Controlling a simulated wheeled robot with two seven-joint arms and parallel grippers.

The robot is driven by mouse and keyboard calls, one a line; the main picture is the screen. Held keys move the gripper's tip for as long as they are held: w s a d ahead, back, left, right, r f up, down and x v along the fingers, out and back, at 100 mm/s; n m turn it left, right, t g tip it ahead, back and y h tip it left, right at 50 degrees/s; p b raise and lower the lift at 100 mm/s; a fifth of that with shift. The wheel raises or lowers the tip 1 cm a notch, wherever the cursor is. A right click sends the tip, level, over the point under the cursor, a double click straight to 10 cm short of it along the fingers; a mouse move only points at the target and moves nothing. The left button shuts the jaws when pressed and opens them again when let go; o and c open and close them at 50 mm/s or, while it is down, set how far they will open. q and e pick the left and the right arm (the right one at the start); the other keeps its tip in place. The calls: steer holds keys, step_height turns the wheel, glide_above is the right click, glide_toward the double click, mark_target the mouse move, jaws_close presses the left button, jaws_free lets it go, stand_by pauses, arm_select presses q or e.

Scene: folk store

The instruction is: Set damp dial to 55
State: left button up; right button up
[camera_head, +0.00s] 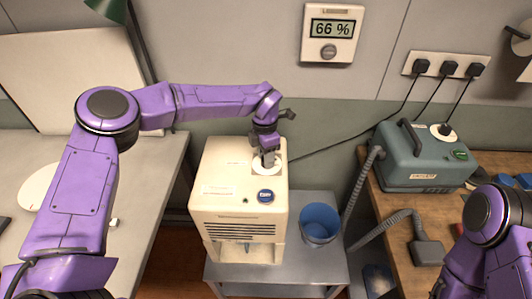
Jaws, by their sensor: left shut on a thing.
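A cream machine (240,215) with a front grille stands on a small grey table. A round white dial (276,167) is on its top, towards the right edge. My left gripper (268,159) reaches down from above and is shut on the dial's knob. The fingers hide most of the knob, and I cannot read its setting. A wall meter (331,33) above the machine reads 66 %. My right arm shows at the lower right, but its gripper is out of view.
A blue button (265,196) sits just in front of the dial. A blue bucket (320,223) stands right of the machine. A teal machine (425,158) with a hose is on the wooden bench at right. Cables run up to wall sockets (449,67).

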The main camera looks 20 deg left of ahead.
arm_select(q)
steer(key=shift+w+r+m, duration=0.1)
steer(key=shift+r+m, duration=0.05)
steer(key=shift+m, duration=0.15)
steer(key=o, duration=1)
steer(key=shift+o, duration=0.2)
steer(key=shift+r, duration=0.15)
step_height(320, 180, up, 10)
steer(key=b, duration=0.2)
steer(key=shift+a+b, duration=0.2)
steer(key=shift+b, duration=0.1)
steer(key=shift+w, duration=0.1)
